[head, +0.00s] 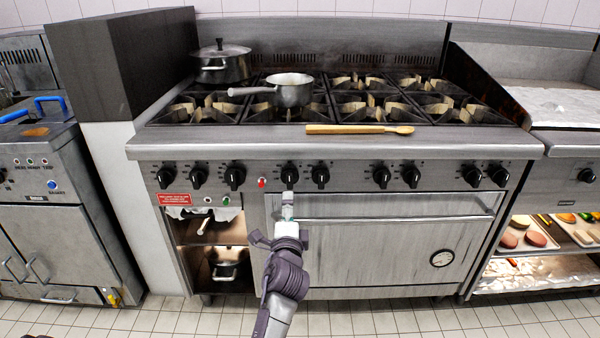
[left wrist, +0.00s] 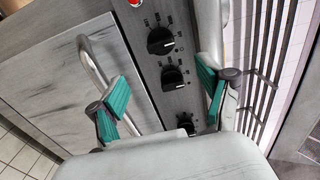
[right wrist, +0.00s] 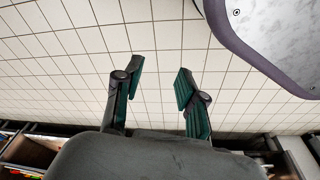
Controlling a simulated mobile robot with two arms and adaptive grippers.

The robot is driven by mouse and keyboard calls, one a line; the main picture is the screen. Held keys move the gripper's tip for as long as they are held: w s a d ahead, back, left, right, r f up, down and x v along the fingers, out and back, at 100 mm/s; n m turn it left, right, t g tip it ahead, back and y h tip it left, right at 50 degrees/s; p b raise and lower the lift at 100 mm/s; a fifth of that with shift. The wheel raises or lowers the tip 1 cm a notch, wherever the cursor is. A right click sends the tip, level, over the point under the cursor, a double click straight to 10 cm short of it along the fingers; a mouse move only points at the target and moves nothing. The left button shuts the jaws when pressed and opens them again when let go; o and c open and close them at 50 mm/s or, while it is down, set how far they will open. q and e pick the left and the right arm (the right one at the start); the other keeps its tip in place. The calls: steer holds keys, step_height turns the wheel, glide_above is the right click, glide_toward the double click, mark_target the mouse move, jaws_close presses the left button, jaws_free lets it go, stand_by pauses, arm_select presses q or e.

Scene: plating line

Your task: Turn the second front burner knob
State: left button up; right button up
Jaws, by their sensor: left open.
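A row of black burner knobs runs along the range's front panel; I cannot tell from labels which is the second front one. My left gripper (head: 288,206) is below the knob just right of the red light (head: 289,174). Another knob (head: 321,174) is to its right. In the left wrist view, my left gripper (left wrist: 162,92) is open. One knob (left wrist: 172,78) appears between its green-padded fingers, with another knob (left wrist: 160,40) above; no contact is visible. My right gripper (right wrist: 160,88) is open and empty over floor tiles, outside the head view.
The oven door handle (head: 400,219) runs below the knobs, close to my left gripper. A wooden spoon (head: 360,129) lies along the range's front ledge. A saucepan (head: 293,92) and a lidded pot (head: 222,66) stand on the burners.

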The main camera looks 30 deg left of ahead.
mark_target(289, 183)
arm_select(q)
steer(key=b+x, duration=0.1)
steer(key=x, duration=1.1)
steer(key=shift+w+b, duration=0.15)
steer(key=shift+b, duration=0.25)
steer(key=shift+w+a, duration=0.3)
steer(key=shift+w, duration=0.2)
arm_select(e)
step_height(289, 183, up, 6)
steer(key=w, duration=0.2)
steer(key=shift+w+a+t, duration=0.15)
steer(key=shift+w+t, duration=0.15)
steer(key=shift+r, duration=0.1)
arm_select(q)
steer(key=c, duration=1.1)
